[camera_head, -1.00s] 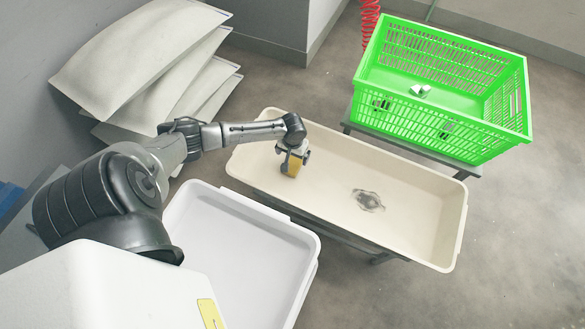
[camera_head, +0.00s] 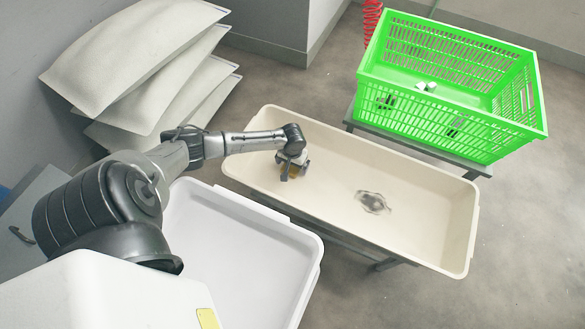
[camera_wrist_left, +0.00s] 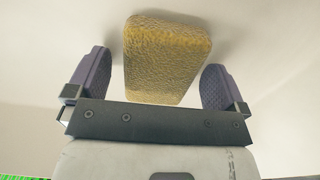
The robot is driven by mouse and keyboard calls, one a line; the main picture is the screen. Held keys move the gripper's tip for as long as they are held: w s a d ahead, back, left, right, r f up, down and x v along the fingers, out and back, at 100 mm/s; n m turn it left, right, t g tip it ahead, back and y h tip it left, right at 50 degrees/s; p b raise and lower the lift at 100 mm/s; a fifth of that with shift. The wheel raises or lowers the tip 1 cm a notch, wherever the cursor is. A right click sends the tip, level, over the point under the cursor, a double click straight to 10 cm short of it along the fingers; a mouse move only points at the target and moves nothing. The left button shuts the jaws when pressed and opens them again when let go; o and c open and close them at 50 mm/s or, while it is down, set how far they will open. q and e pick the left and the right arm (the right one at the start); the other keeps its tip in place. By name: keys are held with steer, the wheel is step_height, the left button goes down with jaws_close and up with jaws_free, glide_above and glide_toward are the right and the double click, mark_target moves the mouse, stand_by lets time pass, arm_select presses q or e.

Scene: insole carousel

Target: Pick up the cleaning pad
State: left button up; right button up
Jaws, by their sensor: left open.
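The cleaning pad is a yellow, rough-textured block (camera_wrist_left: 166,58). It is in the cream trough (camera_head: 410,175), near the trough's left end, and is mostly hidden behind my left gripper in the head view. My left gripper (camera_head: 290,174) is at the pad inside the trough. In the left wrist view its two purple-grey fingers stand open on either side of the pad, with gaps between pad and fingers. My right gripper is not in view.
A white tray (camera_head: 205,262) stands in front of the trough. A green crate (camera_head: 500,135) with small pale items stands at the back right. Stacked pale sacks (camera_head: 125,55) are at the left.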

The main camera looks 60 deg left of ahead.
arm_select(q)
steer(key=shift+c, duration=0.3)
steer(key=c, duration=1)
steer(key=shift+o, duration=0.2)
steer(key=shift+r, duration=0.1)
steer(key=shift+r+p, duration=0.6)
steer(key=shift+p, duration=0.15)
steer(key=r+p, duration=0.3)
steer(key=shift+w+d+r, duration=0.3)
steer(key=shift+w+r, duration=0.05)
steer(key=shift+r, duration=0.05)
steer(key=w+d+r+p, duration=0.4)
steer(key=w+d+r, duration=0.1)
steer(key=w+d, duration=0.2)
steer(key=shift+w+d+r+p, duration=0.15)
steer(key=shift+w+r+p, duration=0.2)
steer(key=shift+w, duration=0.2)
